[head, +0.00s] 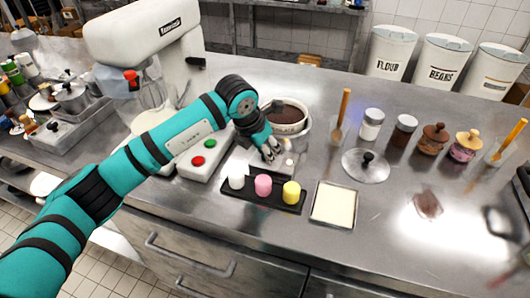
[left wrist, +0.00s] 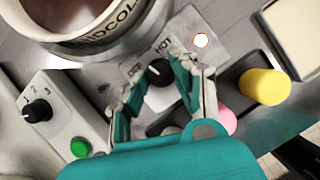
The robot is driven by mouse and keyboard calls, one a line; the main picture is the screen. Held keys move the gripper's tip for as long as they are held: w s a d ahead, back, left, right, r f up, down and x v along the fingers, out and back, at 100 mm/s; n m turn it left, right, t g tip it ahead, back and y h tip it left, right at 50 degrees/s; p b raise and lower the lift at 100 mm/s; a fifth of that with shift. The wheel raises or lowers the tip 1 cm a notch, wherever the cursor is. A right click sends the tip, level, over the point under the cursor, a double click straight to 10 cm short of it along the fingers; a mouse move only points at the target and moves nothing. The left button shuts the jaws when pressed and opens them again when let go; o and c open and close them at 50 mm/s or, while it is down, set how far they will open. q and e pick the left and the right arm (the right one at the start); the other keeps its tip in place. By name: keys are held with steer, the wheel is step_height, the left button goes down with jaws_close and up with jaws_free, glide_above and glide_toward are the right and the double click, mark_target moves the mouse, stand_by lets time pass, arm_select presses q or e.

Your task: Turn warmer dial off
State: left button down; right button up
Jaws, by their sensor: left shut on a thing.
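The warmer dial (left wrist: 158,98) is a black knob with a white mark, on the metal panel of the warmer (left wrist: 204,64). Labels that look like OFF and HOT are printed beside it; I cannot tell surely which one the mark faces. A small round light (left wrist: 201,40) on the panel glows; it also shows in the head view (head: 289,161). My left gripper (left wrist: 152,92) has its fingers on both sides of the dial, shut on it. In the head view my left gripper (head: 270,152) hides the dial. My right gripper is not in view.
A pot of brown sauce (head: 290,112) stands just behind the dial. A control box with red and green buttons (head: 185,167) is to the left. A cream-filled square tray (head: 333,204) is to the right.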

arm_select(q)
steer(key=n+y+b, duration=0.1)
steer(key=n+b, duration=0.1)
steer(key=n+t+b, duration=0.1)
steer(key=n+b, duration=0.1)
steer(key=n, duration=0.1)
steer(key=shift+s+d+f+n+y+b, duration=0.1)
steer(key=shift+d+f+n+y+b, duration=0.1)
steer(key=shift+n+y+b, duration=0.15)
steer(key=shift+d+r+n+y+b, duration=0.15)
steer(key=shift+n+y+b, duration=0.5)
steer(key=shift+n+b, duration=0.8)
steer(key=shift+n, duration=0.4)
steer(key=shift+r, duration=0.1)
steer(key=c, duration=1)
jaws_free()
steer(key=shift+c, duration=0.2)
steer(key=v, duration=1.2)
steer(key=shift+d, duration=0.2)
